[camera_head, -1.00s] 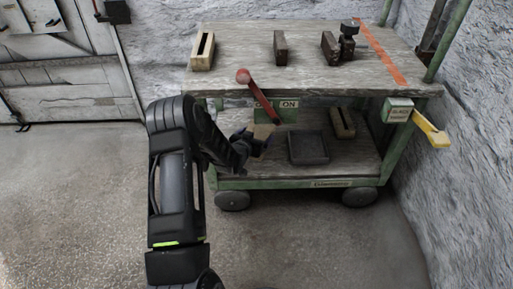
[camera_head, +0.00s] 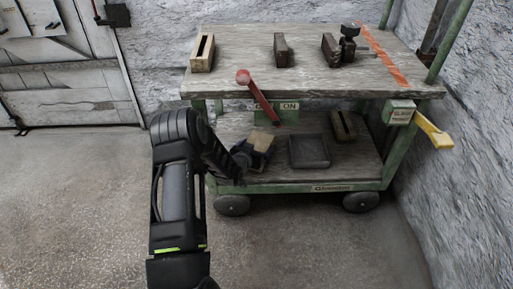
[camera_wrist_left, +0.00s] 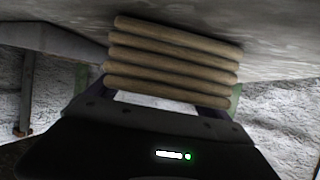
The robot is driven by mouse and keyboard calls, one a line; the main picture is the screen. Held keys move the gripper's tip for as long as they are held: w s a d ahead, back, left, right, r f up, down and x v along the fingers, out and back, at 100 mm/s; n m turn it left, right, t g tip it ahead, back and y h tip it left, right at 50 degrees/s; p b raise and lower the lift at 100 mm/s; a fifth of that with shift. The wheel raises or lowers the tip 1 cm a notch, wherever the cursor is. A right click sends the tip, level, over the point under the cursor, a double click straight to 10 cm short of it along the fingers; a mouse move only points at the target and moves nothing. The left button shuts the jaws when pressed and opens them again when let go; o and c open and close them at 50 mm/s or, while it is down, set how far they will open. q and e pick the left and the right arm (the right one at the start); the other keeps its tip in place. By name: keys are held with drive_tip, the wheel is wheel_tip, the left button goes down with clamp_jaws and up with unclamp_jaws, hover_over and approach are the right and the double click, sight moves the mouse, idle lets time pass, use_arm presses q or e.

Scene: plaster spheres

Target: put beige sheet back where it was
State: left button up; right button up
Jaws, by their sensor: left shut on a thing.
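The beige sheet (camera_head: 262,139) is ribbed, with several rounded ridges, and shows large in the left wrist view (camera_wrist_left: 172,65). My left gripper (camera_head: 254,150) is shut on it. It holds the sheet in the space between the cart's top and its lower shelf (camera_head: 285,175), left of a dark grey tray (camera_head: 310,151). I cannot tell whether the sheet touches the shelf. The gripper hides part of the sheet in the head view. My right gripper is not in view.
A slotted wooden block (camera_head: 343,125) lies on the lower shelf. A red lever (camera_head: 262,100) hangs before the cart top (camera_head: 240,80), near the sheet. A yellow handle (camera_head: 434,131) sticks out at right. Several blocks stand on top.

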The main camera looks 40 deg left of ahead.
use_arm(q)
drive_tip(key=o, duration=1.6)
drive_tip(key=shift+f, duration=0.1)
drive_tip(key=shift+c, duration=0.2)
drive_tip(key=shift+r, duration=0.2)
drive_tip(key=shift+s+d+r+p, duration=0.1)
drive_tip(key=shift+s+r+p, duration=0.1)
drive_tip(key=shift+s+p, duration=0.1)
drive_tip(key=p+v, duration=0.4)
drive_tip(key=v, duration=0.6)
drive_tip(key=shift+s+r+p, duration=0.1)
drive_tip(key=shift+r+p, duration=0.05)
drive_tip(key=shift+p, duration=0.25)
drive_tip(key=shift+s+d+r, duration=0.1)
drive_tip(key=shift+s, duration=0.35)
